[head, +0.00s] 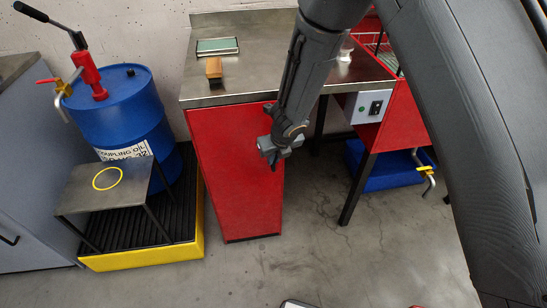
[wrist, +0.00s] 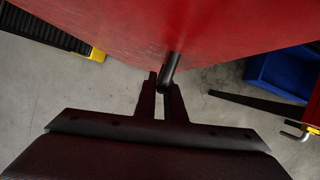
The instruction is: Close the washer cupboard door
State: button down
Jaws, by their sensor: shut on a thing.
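The washer cupboard door (head: 232,165) is a red panel under the metal worktop in the head view. No gap shows along its visible edges, but I cannot tell whether it is fully shut. It fills the top of the wrist view (wrist: 200,25). My gripper (head: 272,158) is in front of the door's right part. In the wrist view, its fingers (wrist: 163,98) are shut on the dark bar handle (wrist: 171,70) that stands out from the door. My gripper hides the handle in the head view.
A blue oil drum (head: 125,115) stands on a yellow-edged spill pallet (head: 150,258) to the left, beside a small metal stand (head: 85,195). The worktop (head: 255,60) carries a brush (head: 214,70). Right are a black table leg (head: 357,190) and a blue tub (head: 385,172).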

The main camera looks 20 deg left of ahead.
jog(key=shift+w+a+r, duration=0.2)
jog(key=shift+w+a, duration=0.05)
jog(key=shift+a, duration=0.05)
jog(key=c, duration=1.9)
grip_release()
jog(key=shift+f, duration=0.1)
jog(key=shift+o, duration=0.3)
jog(key=shift+d, duration=0.15)
jog(key=p+v, duration=0.4)
jog(key=v, duration=0.3)
jog(key=shift+d+r, duration=0.15)
jog(key=shift+r, duration=0.15)
jog(key=shift+s+p, duration=0.1)
jog(key=shift+p, duration=0.2)
